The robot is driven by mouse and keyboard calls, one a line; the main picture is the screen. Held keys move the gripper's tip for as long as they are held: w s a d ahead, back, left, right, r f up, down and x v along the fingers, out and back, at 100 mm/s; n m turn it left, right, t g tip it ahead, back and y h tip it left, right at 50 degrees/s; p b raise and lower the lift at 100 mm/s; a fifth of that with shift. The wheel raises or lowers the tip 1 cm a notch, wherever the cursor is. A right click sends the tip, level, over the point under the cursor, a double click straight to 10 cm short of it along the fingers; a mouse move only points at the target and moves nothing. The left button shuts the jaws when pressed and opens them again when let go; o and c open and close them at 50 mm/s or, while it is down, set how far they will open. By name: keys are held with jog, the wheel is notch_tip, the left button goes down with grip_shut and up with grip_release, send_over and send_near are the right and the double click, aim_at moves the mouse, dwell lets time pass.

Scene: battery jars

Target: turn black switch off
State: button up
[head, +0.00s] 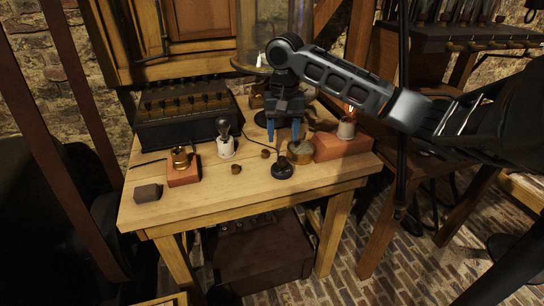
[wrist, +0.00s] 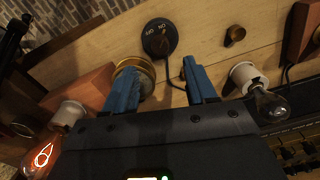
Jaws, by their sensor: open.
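The black switch (head: 283,168) is a small round knob on a dark base, near the front edge of the wooden table, with a cable running from it. In the wrist view the switch (wrist: 160,38) shows upside-down ON and OFF lettering; the knob's exact setting is too small to tell. My gripper (head: 283,133) has two blue fingers pointing down, apart and empty, above the table and behind the switch in the head view. In the wrist view the fingers of my gripper (wrist: 157,66) are apart, with the switch beyond the tips.
A glowing bulb (head: 348,124) stands on a brick block (head: 335,149) to the right. An unlit bulb (head: 224,136), a dark battery box (head: 184,116) and small brass knobs (head: 236,169) are left. The front table strip is mostly clear.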

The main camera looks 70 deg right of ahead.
aim_at(282, 158)
notch_tip(282, 158, down, 8)
jog(key=shift+r, duration=0.15)
dwell(0.3)
grip_shut()
dwell(0.4)
